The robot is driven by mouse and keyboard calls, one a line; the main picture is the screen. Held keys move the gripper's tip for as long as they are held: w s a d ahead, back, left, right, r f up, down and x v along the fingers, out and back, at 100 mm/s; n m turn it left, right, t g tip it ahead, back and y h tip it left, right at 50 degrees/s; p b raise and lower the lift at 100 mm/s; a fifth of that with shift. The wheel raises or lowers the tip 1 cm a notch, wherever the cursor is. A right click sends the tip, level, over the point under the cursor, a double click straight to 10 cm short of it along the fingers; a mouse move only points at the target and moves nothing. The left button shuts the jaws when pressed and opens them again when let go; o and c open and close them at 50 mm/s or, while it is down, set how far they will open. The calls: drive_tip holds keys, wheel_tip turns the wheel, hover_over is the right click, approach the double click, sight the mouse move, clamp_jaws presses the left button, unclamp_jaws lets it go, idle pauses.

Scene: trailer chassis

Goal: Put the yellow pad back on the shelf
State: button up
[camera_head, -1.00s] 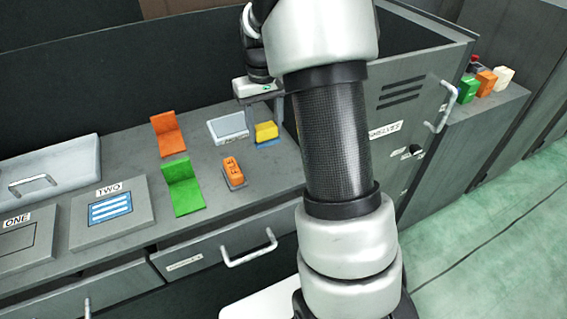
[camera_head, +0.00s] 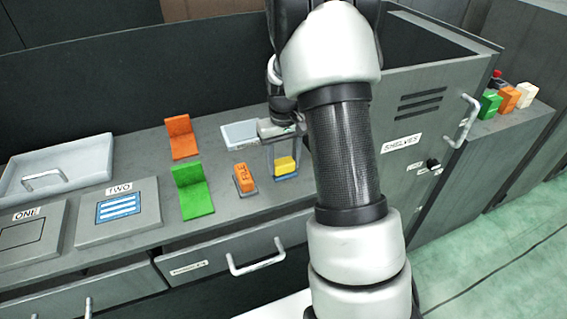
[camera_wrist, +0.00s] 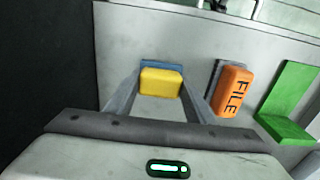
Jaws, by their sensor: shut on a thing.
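The yellow pad (camera_head: 286,163), with a blue part (camera_head: 287,177) along its lower side, is between the fingers of my gripper (camera_head: 284,158). My gripper is shut on it, pointing down over the grey counter. In the wrist view the yellow pad (camera_wrist: 161,82) sits between the two fingertips (camera_wrist: 162,88), with blue showing behind it. I cannot tell whether the pad touches the counter. A grey cabinet labelled SHELVES (camera_head: 402,143) stands to the right with its handled door (camera_head: 420,115) facing out. The inside of its shelves is hidden.
An orange FILE block (camera_head: 244,178) stands on the counter left of the pad. Green (camera_head: 193,190) and orange (camera_head: 182,137) L-shaped holders stand farther left. A pale tray (camera_head: 240,134) is behind, partly hidden by my gripper. Several coloured blocks (camera_head: 508,98) sit at far right.

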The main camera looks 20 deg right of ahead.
drive_tip(key=shift+r, duration=0.1)
drive_tip(key=o, duration=1)
